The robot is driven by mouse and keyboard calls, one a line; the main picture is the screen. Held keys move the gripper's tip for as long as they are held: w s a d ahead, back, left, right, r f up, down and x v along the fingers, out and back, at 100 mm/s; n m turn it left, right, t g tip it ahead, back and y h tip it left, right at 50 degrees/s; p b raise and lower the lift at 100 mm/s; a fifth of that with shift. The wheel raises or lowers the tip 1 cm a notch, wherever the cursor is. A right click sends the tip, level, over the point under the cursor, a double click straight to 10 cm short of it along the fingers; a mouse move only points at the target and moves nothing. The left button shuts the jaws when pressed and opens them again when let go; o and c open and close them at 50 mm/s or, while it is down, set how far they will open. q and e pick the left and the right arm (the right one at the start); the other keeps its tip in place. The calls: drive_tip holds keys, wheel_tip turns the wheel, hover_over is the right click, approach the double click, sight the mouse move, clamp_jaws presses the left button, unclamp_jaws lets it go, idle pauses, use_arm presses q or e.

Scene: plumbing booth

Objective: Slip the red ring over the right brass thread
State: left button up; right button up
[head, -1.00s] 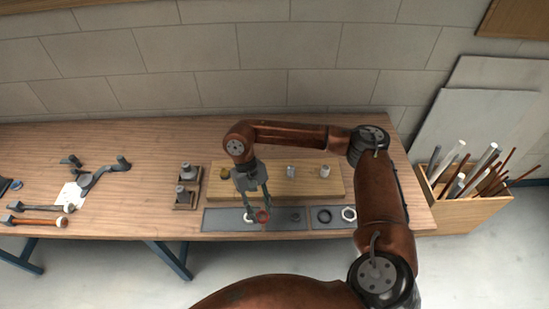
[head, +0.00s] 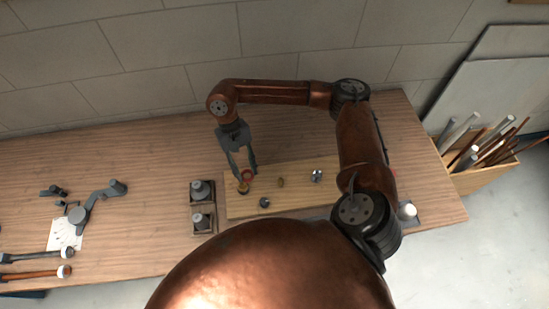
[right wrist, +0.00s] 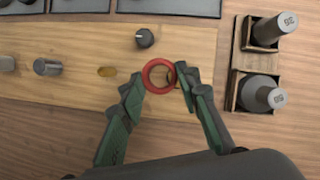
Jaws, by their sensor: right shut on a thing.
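My right gripper (head: 244,170) is shut on the red ring (head: 247,175) above the left end of the wooden board (head: 300,200). The ring (right wrist: 145,78) also shows between the fingertips in the right wrist view. A brass thread (head: 243,188) stands just below the ring; in the wrist view part of it shows at the ring's right side (right wrist: 171,77). I cannot tell whether the ring is around it or above it. A second brass piece (head: 281,182) stands farther right on the board, apart from the ring; it also shows in the wrist view (right wrist: 107,71). My left gripper is out of view.
A dark grey fitting (head: 264,202) stands near the board's front. A silver fitting (head: 317,175) stands farther right. Two grey weights (head: 201,190) sit in a wooden holder left of the board. My arm and copper body hide the front. The table behind the board is clear.

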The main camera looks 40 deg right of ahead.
drive_tip(key=s+f+m+t+y+p, duration=0.1)
drive_tip(key=s+m+y+p, duration=0.1)
drive_tip(key=s+m+p, duration=0.3)
drive_tip(key=m+t+y+p, duration=0.1)
drive_tip(key=m+t+p, duration=0.5)
drive_tip(key=m, duration=0.8)
hover_over(281, 179)
drive_tip(key=p, duration=0.1)
wheel_tip(281, 179, down, 2)
drive_tip(key=shift+a+f+g, duration=0.1)
drive_tip(key=shift+f+g, duration=0.1)
drive_tip(key=shift+g, duration=0.4)
drive_tip(key=shift+d+m+p, duration=0.3)
drive_tip(key=shift+d+m, duration=0.2)
drive_tip(key=shift+s+f+b, duration=0.15)
drive_tip(key=shift+f+b, duration=0.4)
drive_tip(key=shift+f, duration=0.5)
use_arm(q)
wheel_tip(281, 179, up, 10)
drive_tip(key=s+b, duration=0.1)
drive_tip(key=b, duration=0.1)
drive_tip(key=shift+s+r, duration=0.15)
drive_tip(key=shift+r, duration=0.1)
use_arm(e)
drive_tip(key=shift+f, duration=1)
